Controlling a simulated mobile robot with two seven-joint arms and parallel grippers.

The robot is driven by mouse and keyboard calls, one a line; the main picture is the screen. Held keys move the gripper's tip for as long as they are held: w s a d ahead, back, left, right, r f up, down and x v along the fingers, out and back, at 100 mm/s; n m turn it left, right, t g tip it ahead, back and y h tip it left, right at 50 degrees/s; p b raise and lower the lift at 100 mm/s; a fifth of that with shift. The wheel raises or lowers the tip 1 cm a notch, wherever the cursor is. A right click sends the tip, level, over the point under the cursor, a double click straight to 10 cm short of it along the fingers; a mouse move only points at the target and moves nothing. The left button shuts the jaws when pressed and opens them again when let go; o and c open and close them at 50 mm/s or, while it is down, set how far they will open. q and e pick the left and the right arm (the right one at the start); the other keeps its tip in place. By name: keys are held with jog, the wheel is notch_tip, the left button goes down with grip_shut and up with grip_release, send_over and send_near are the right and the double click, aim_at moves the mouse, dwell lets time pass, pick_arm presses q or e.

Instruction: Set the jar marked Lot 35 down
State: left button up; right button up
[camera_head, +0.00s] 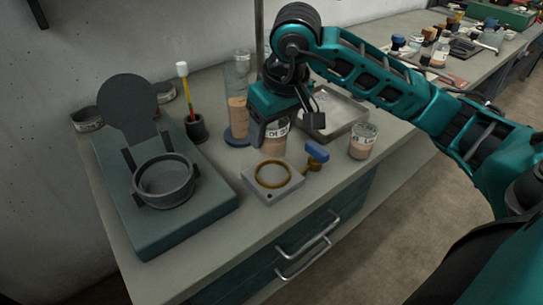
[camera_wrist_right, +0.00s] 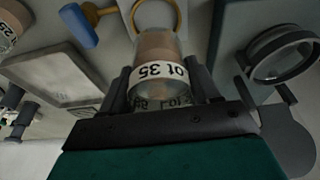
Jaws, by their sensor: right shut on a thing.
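The jar marked Lot 35 (camera_head: 273,147) is a clear jar with pinkish-brown contents and a white label. My right gripper (camera_head: 271,128) is shut on it, above the bench behind the grey block with a brass ring (camera_head: 258,180). In the right wrist view the jar (camera_wrist_right: 158,50) sits between the two fingers, and part of its label reads "35". I cannot tell whether its base touches the bench (camera_head: 222,160). My left gripper is not in view.
A blue-handled brass piece (camera_head: 316,153) is right of the block. Another jar (camera_head: 362,142) stands farther right. A grey tray (camera_head: 357,112) lies behind. A tall glass cylinder (camera_head: 237,85) stands left of my gripper. A grey-green device (camera_head: 140,225) fills the left.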

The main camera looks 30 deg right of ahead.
aim_at(272, 153)
jog(key=shift+f, duration=3.45)
jog(key=shift+f, duration=0.1)
jog(key=shift+f+b, duration=0.1)
jog(key=shift+b, duration=0.3)
jog(key=o, duration=1.2)
jog(key=shift+r+p, duration=0.3)
jog(key=shift+r, duration=0.3)
jog(key=v, duration=1.1)
jog(key=shift+s+p, duration=0.15)
jog(key=shift+p, duration=0.15)
jog(key=shift+r, duration=0.1)
